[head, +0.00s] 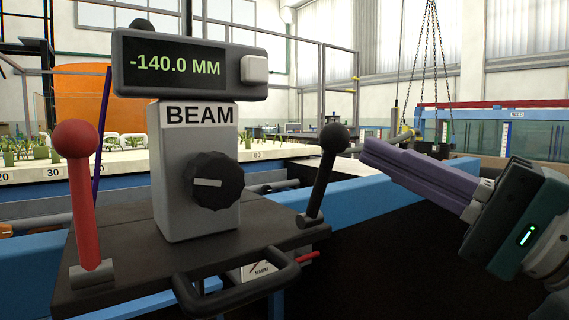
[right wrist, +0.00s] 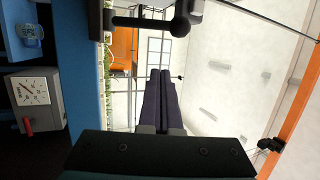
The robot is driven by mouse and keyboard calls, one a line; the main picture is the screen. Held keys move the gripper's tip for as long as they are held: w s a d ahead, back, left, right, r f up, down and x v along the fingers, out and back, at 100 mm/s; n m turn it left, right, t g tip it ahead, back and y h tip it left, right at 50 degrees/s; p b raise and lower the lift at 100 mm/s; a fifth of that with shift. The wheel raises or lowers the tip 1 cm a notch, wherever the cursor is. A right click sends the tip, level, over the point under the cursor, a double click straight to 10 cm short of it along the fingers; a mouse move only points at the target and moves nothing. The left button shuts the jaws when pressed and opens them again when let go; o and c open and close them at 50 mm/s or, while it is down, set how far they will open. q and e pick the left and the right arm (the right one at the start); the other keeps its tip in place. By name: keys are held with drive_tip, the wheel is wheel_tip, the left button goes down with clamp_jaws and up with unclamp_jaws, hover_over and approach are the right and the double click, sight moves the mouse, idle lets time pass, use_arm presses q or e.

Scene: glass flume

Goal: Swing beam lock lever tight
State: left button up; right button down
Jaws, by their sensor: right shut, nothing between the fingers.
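The beam unit (head: 195,180) stands on a dark plate and bears the label BEAM, a black dial and a display reading -140.0 MM. A red lever with a ball knob (head: 76,140) stands nearly upright at the plate's left. A black lever with a ball knob (head: 334,139) stands at the plate's right, leaning right; it also shows at the top of the right wrist view (right wrist: 181,27). I cannot tell which one is the beam lock lever. My right gripper (head: 368,150) is shut and empty, just right of the black knob and apart from it; its fingers (right wrist: 160,75) show pressed together.
A black looped handle (head: 240,290) sticks out at the plate's front. The blue flume rail (head: 365,190) runs behind the plate. A grey dial box with a red handle (right wrist: 35,98) shows at left in the right wrist view. Chains (head: 432,60) hang at the back right.

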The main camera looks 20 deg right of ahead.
sight(320, 176)
drive_tip(key=shift+s+a+p, duration=0.2)
drive_tip(key=shift+s+a, duration=0.05)
drive_tip(key=shift+a, duration=0.75)
drive_tip(key=shift+s+a+p, duration=0.2)
drive_tip(key=shift+s+a, duration=0.05)
drive_tip(key=shift+a, duration=0.7)
